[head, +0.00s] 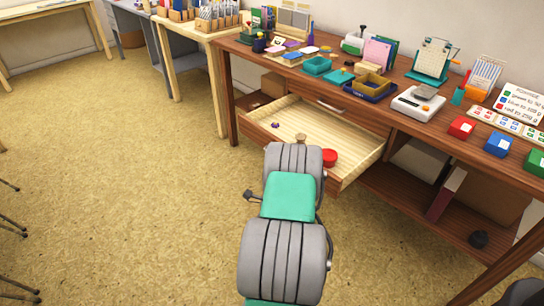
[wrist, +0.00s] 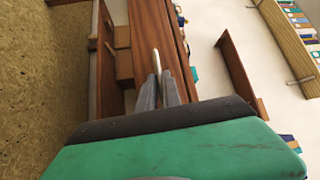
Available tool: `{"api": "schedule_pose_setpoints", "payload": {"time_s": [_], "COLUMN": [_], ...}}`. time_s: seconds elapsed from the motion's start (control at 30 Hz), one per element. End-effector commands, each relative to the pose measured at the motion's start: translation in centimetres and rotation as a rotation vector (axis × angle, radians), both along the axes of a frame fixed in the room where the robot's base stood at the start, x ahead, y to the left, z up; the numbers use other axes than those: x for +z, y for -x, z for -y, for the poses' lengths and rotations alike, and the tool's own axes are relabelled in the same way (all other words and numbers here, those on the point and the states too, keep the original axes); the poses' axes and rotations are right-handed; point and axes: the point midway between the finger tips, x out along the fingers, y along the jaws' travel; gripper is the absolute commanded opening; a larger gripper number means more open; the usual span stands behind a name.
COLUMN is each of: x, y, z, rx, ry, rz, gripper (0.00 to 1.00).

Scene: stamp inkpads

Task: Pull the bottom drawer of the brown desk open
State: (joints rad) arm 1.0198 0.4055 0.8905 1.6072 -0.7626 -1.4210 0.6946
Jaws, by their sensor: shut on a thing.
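The brown desk (head: 405,125) stands along the wall. Its bottom drawer (head: 268,118), pale inside, is pulled well out below the desk top. A pale bar handle (head: 329,107) shows above it, on a front that looks closed. In the wrist view my gripper (wrist: 158,82) has its two grey fingers close together on a pale bar handle (wrist: 156,60) against brown wood. In the head view my arm hides my fingers and much of the open drawer's front.
A red round thing (head: 329,157) and a small purple thing (head: 275,125) lie in the drawer. Trays, a scale (head: 418,103) and coloured boxes crowd the desk top. Cardboard boxes (wrist: 123,67) sit under the desk.

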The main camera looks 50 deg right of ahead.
Motion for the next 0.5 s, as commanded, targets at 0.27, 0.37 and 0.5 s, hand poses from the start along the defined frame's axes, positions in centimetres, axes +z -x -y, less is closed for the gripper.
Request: {"api": "schedule_pose_setpoints", "payload": {"time_s": [0.27, 0.37, 0.5], "x": [-0.01, -0.01, -0.01], "y": [-0.04, -0.04, -0.06], "z": [-0.05, -0.06, -0.07], "rx": [0.001, 0.001, 0.001], "ry": [0.000, 0.000, 0.000], "rz": [0.000, 0.000, 0.000], "gripper": [0.00, 0.15, 0.27]}}
